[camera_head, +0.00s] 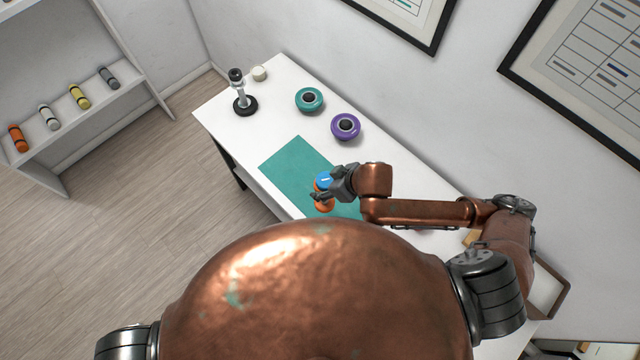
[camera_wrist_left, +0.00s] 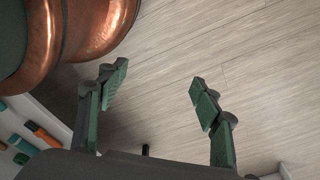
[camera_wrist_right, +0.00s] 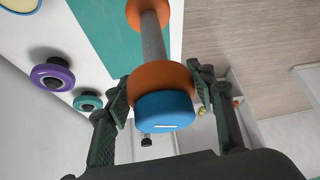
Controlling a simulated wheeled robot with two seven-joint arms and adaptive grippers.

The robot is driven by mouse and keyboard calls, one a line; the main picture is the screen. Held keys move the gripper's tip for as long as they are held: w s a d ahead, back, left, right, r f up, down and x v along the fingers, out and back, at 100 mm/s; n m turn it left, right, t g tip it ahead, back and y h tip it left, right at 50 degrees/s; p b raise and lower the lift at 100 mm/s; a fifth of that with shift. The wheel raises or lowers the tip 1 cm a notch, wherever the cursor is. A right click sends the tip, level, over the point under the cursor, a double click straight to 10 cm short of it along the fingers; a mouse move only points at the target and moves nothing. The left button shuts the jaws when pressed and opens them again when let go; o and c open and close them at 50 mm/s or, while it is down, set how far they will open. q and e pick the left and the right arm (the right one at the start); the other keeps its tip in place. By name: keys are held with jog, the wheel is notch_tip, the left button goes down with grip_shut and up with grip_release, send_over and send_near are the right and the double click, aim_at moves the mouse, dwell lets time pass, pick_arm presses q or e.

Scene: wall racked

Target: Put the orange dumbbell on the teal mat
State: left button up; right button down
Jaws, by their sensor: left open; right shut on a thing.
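The orange dumbbell (camera_wrist_right: 160,78) is in my right gripper (camera_wrist_right: 165,95), with its blue end cap facing the wrist camera and its grey bar running away from it. In the head view the dumbbell (camera_head: 323,206) shows its blue cap above an orange part, over the teal mat (camera_head: 290,168). My right gripper (camera_head: 326,192) is shut on its end. I cannot tell whether the far end touches the mat. The mat also shows in the right wrist view (camera_wrist_right: 104,38). My left gripper (camera_wrist_left: 155,95) is open and empty above the floor, outside the head view.
On the white table (camera_head: 262,118), a teal ring-shaped weight (camera_head: 309,99) and a purple one (camera_head: 345,127) lie beyond the mat. A dark stand (camera_head: 243,100) and a small cream cylinder (camera_head: 259,73) are at the far end. A shelf (camera_head: 70,120) with several rolls stands at left.

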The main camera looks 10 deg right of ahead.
jog(key=shift+s+d+r+n+p, duration=0.1)
jog(key=shift+s+r+n+p, duration=0.4)
jog(key=shift+s+r+p, duration=0.45)
jog(key=shift+s+r+n+g+y, duration=0.15)
jog(key=shift+s+n+g+y, duration=0.2)
jog(key=shift+s, duration=0.25)
pick_arm(q)
notch_tip(320, 180, down, 10)
jog(key=s+b, duration=0.1)
jog(key=b, duration=1.2)
jog(key=shift+s+f, duration=0.2)
jog(key=shift+s, duration=0.2)
pick_arm(e)
jog(key=w+f, duration=1.3)
jog(key=w, duration=0.1)
jog(key=c, duration=0.9)
grip_release()
jog(key=shift+s+f, duration=0.15)
jog(key=shift+f, duration=0.15)
